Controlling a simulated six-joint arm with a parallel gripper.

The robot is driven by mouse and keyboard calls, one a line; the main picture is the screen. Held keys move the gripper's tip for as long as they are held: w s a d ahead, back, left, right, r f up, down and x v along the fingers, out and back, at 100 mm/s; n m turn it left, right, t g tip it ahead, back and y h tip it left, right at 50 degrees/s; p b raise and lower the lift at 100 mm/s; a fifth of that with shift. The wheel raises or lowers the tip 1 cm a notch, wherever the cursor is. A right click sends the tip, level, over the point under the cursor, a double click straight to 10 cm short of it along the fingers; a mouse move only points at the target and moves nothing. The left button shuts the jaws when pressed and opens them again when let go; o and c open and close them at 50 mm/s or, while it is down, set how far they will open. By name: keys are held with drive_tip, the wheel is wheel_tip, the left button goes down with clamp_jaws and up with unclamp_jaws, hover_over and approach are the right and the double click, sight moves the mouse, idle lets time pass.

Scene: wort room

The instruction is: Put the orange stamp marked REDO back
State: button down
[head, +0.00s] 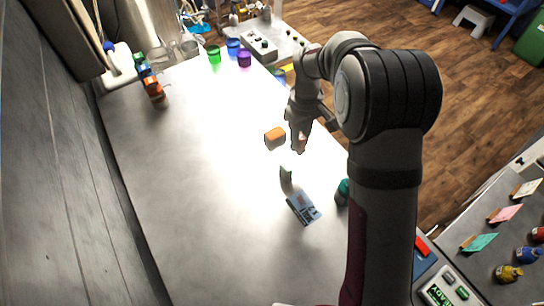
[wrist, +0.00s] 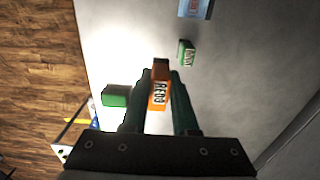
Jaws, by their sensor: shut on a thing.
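The orange stamp (wrist: 159,98) marked REDO is between my gripper's (wrist: 163,85) two dark green fingers in the wrist view, its lettered face towards the camera. My gripper is shut on it, and the fingers hide parts of its sides. In the head view my gripper (head: 300,145) is over the right part of the bright table. An orange block (head: 275,138) with a pale side shows just left of the fingers there. I cannot tell whether the stamp touches the table.
A small green stamp (wrist: 187,53) with a marked face stands near a blue card (head: 303,208). A larger green block (wrist: 116,95) is beside the fingers. A teal item (head: 342,191) stands near the table's right edge. Several coloured pots (head: 244,59) stand at the back.

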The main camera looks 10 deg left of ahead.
drive_tip(key=a+f, duration=0.1)
drive_tip(key=a, duration=0.1)
drive_tip(key=a+f, duration=0.2)
drive_tip(key=a, duration=0.1)
drive_tip(key=a+f, duration=0.2)
drive_tip(key=shift+w+a, duration=0.25)
drive_tip(key=shift+w, duration=0.1)
drive_tip(key=shift+a+f, duration=0.1)
drive_tip(key=shift+f, duration=1.75)
drive_tip(key=c, duration=0.7)
unclamp_jaws()
drive_tip(key=shift+f, duration=0.15)
